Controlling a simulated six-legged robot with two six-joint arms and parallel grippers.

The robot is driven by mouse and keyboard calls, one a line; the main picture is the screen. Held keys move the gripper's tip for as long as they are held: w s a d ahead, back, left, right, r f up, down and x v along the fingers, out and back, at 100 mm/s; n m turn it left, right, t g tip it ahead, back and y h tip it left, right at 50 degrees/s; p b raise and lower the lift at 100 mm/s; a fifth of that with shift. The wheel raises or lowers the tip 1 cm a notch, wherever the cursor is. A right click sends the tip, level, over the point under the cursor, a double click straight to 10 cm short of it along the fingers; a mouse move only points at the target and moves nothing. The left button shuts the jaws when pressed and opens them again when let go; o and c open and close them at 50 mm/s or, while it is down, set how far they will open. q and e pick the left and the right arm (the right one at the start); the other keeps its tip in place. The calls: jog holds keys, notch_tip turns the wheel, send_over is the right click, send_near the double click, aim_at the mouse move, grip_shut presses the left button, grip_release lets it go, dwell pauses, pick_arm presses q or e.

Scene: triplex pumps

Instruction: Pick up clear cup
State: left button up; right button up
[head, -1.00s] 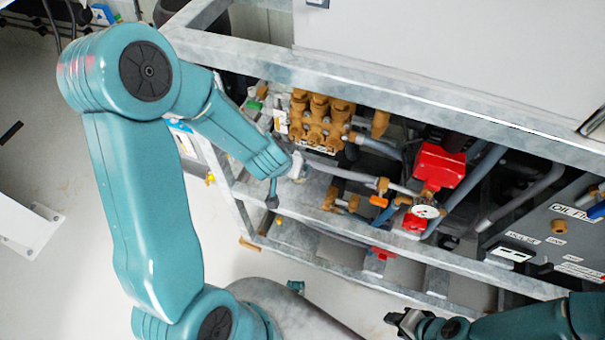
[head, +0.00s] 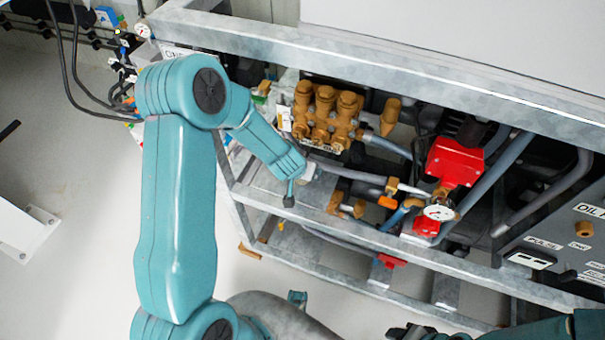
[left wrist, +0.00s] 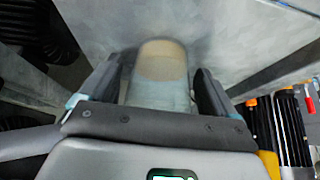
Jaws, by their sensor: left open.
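The clear cup (left wrist: 160,75) shows in the left wrist view as a blurred, see-through cylinder with a tan upper end. It lies between the two dark fingers of my left gripper (left wrist: 157,68), which is open; narrow gaps seem to remain at the sides. In the head view my left gripper (head: 298,184) is small and partly hidden by its wrist, at the frame shelf below the brass pump; I cannot make out the cup there. My right gripper (head: 411,331) is dark and cut by the bottom edge, so its jaws are unclear.
A brass triplex pump (head: 328,117) stands just behind my left gripper. Pipes, a red valve block (head: 453,161) and a round gauge (head: 438,212) lie to the right. A metal frame beam (head: 380,68) runs above. Open floor (head: 75,180) is at left.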

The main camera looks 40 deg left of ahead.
pick_arm(q)
jog(key=c, duration=1.2)
jog(key=shift+o, duration=0.2)
jog(key=shift+r, duration=0.15)
